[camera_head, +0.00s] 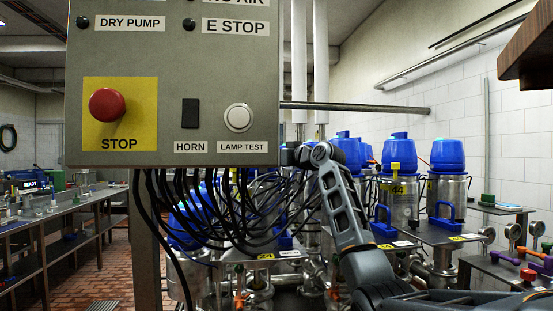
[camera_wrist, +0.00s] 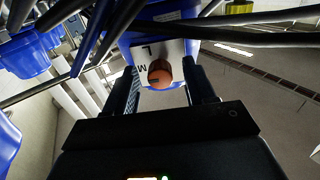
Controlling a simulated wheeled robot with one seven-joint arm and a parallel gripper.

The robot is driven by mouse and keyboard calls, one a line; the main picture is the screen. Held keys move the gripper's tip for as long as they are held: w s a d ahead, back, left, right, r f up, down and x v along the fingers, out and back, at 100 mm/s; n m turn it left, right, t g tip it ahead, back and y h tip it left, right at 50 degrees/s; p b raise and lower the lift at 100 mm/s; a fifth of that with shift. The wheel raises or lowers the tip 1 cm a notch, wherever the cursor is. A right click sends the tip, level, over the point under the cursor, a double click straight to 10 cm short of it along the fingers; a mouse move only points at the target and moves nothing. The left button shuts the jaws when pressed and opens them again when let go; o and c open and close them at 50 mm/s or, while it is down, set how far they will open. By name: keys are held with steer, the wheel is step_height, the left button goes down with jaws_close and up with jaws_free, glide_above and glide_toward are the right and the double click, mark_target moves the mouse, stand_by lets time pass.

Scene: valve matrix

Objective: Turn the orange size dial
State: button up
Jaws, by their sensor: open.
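The orange size dial (camera_wrist: 160,74) shows in the wrist view, on a white plate (camera_wrist: 147,47) with the letters M and L, on the underside of a blue housing (camera_wrist: 165,12). My gripper (camera_wrist: 162,82) is open, with one dark finger to each side of the dial. I cannot tell whether either finger touches it. In the head view the dial is not visible. There my arm reaches up, and its end (camera_head: 300,155) is partly hidden by the grey control panel and dark cables.
The grey control panel (camera_head: 230,70) with a red stop button (camera_head: 107,105) fills the upper left. Dark cables (camera_head: 215,205) hang below it, close to my arm. Blue-topped valves (camera_head: 448,155) stand at the right. Dark cables also cross the wrist view (camera_wrist: 250,36).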

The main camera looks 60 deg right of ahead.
steer(key=b+v, duration=0.1)
steer(key=v, duration=0.6)
steer(key=shift+s+b, duration=0.3)
steer(key=shift+b, duration=0.05)
steer(key=shift+s+a, duration=0.1)
steer(key=shift+a, duration=0.05)
